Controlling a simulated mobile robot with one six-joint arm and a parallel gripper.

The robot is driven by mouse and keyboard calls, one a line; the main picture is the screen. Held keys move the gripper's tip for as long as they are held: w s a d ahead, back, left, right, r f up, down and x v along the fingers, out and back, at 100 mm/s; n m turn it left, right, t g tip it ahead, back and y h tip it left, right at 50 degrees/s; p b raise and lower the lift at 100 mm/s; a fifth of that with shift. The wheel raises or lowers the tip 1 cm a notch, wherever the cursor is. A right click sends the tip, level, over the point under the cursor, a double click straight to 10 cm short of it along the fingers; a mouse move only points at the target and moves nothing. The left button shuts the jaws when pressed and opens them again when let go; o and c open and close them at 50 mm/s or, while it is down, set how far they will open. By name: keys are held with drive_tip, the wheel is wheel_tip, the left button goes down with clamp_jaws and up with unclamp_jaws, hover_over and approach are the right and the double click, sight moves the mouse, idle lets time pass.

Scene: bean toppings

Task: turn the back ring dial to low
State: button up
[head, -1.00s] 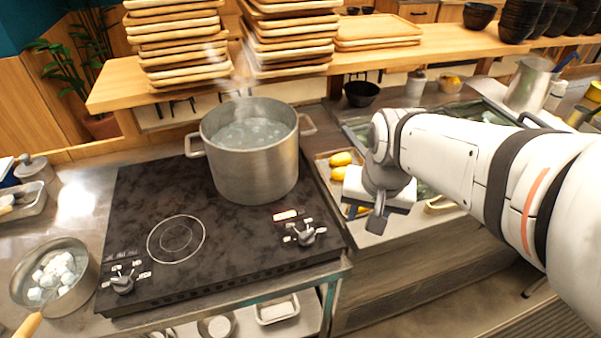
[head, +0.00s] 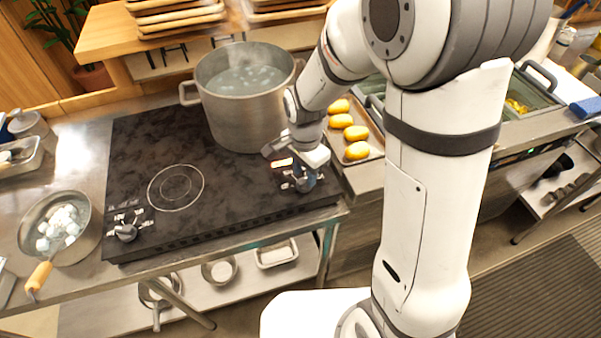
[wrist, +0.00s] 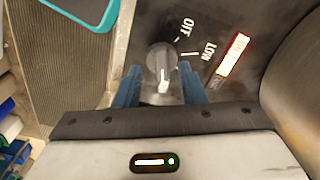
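The right-hand dial (head: 304,182) is on the front right of the black cooktop (head: 230,205), beside a lit display (head: 283,162). In the wrist view the grey dial (wrist: 160,60) has OFF and LOW labels to its upper right; its bar handle points toward the bottom of the picture, away from both labels. My gripper (wrist: 160,82) is open, with its blue fingers apart on either side of the dial's handle. I cannot tell whether they touch it. In the head view my gripper (head: 300,168) is over this dial and partly hides it.
A steaming metal pot (head: 245,110) stands on the cooktop close behind my gripper; its side also shows in the wrist view (wrist: 298,75). An empty ring (head: 176,187) and another dial (head: 127,231) are to the left. A tray (head: 368,170) with yellow items lies to the right.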

drive_tip(key=shift+f, duration=1.05)
